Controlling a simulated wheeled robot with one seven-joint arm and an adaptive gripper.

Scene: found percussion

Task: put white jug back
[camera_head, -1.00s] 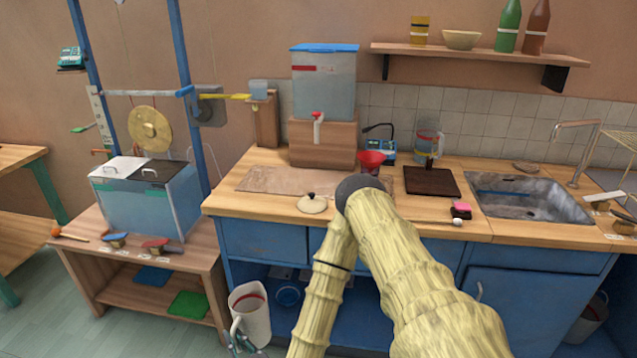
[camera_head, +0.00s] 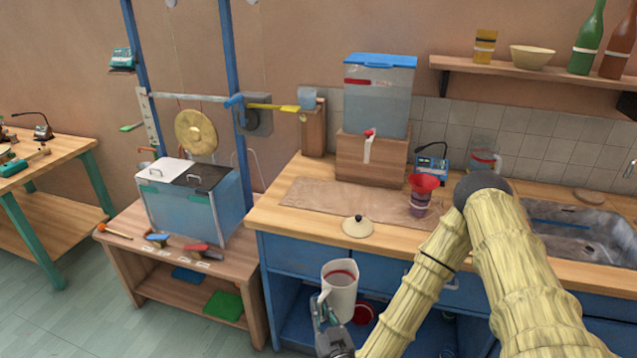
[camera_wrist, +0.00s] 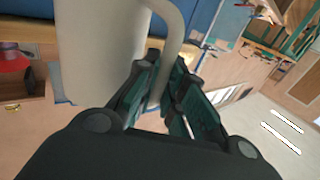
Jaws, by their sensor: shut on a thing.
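The white jug (camera_head: 340,298) is upright in front of the blue counter, below the worktop's front edge, with a dark red band inside its rim. My gripper (camera_head: 322,308) is at the jug's left side, shut on its handle. In the wrist view the jug's pale body (camera_wrist: 98,50) fills the upper left, and its handle passes between the teal fingers of my gripper (camera_wrist: 165,95). The jug's base is out of the wrist view.
The wooden worktop (camera_head: 285,228) holds a brown mat (camera_head: 320,195), a pale lid (camera_head: 357,227) and a red funnel (camera_head: 424,183). A water tank (camera_head: 380,98) stands behind on a wooden block (camera_head: 370,160). The low bench (camera_head: 125,245) stands left. Floor at lower left is clear.

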